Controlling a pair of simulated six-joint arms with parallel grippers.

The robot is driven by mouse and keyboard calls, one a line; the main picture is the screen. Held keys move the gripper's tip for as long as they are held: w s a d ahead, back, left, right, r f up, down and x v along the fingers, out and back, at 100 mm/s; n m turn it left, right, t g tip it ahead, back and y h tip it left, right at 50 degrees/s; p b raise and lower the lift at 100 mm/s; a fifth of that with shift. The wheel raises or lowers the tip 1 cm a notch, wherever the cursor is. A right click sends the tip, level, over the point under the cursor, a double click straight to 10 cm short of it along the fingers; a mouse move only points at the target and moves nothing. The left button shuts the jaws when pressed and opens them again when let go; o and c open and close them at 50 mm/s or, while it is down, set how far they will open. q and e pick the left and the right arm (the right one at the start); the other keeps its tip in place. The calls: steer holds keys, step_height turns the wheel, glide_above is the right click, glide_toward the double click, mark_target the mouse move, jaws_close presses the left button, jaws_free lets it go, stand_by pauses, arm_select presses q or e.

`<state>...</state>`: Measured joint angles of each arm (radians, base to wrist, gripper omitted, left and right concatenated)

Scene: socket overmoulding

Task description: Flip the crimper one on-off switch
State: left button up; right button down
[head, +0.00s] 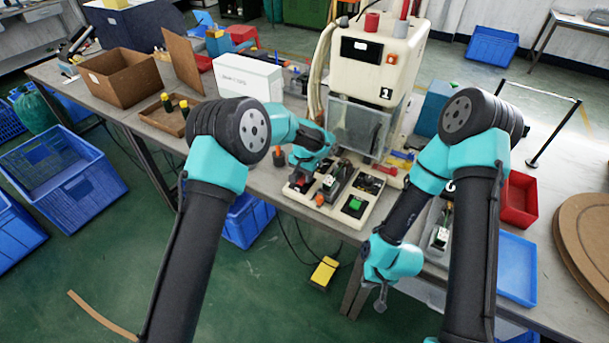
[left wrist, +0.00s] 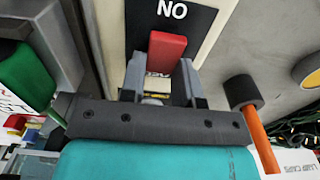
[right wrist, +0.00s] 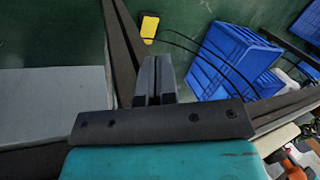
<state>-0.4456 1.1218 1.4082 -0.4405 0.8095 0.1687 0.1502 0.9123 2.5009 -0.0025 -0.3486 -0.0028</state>
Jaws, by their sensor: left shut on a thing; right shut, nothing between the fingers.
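Crimper one (head: 368,70) is the cream machine marked 1 on the bench. Its red on-off switch (left wrist: 167,46) shows in the left wrist view on a black plate, with ON lettering upside down.
A fixture plate with a green button (head: 354,206) lies before the machine. A white box (head: 248,80) stands left. A yellow pedal (head: 324,272) is on the floor.

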arm_select(q)
steer(key=shift+t, duration=0.3)
steer(key=shift+s+a+r+t+h, duration=0.15)
steer(key=shift+t+h, duration=0.65)
steer(key=o, duration=0.9)
steer(key=shift+r, duration=0.1)
steer(key=v, duration=1.7)
steer(key=shift+s+r, duration=0.15)
steer(key=shift+s, duration=0.05)
